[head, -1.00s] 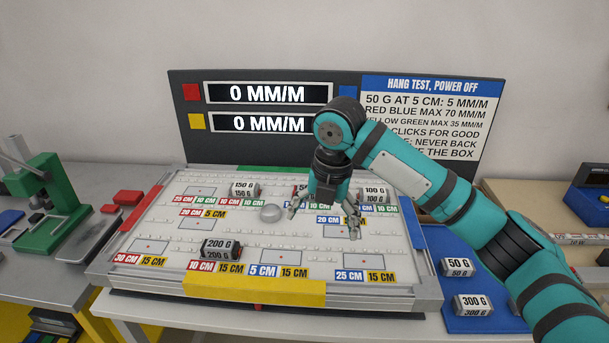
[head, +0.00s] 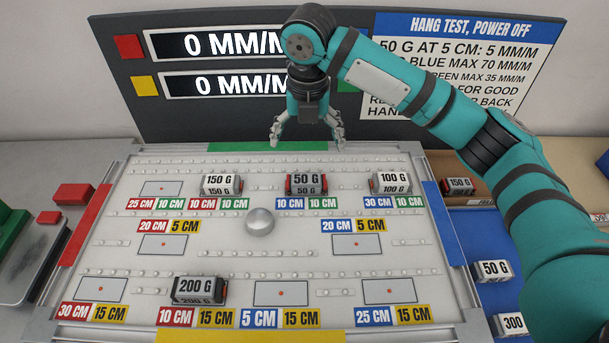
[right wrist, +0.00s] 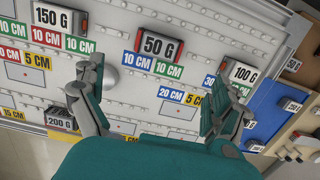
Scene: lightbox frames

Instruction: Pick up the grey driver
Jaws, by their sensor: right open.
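I cannot make out a grey driver in either view. My right gripper (head: 307,138) is open and empty, pointing down over the back edge of the white board (head: 215,265) in the head view. In the right wrist view its two fingers (right wrist: 152,100) stand wide apart with the board's surface beyond them and nothing between. My left gripper is in neither view.
Labelled weights stand on the board, including a 50 G (head: 306,184), a 150 G (head: 221,185) and a 200 G (head: 199,290). A silver dome (head: 260,222) sits mid-board. A blue mat (head: 497,294) with more weights lies right. A display panel (head: 240,120) stands behind.

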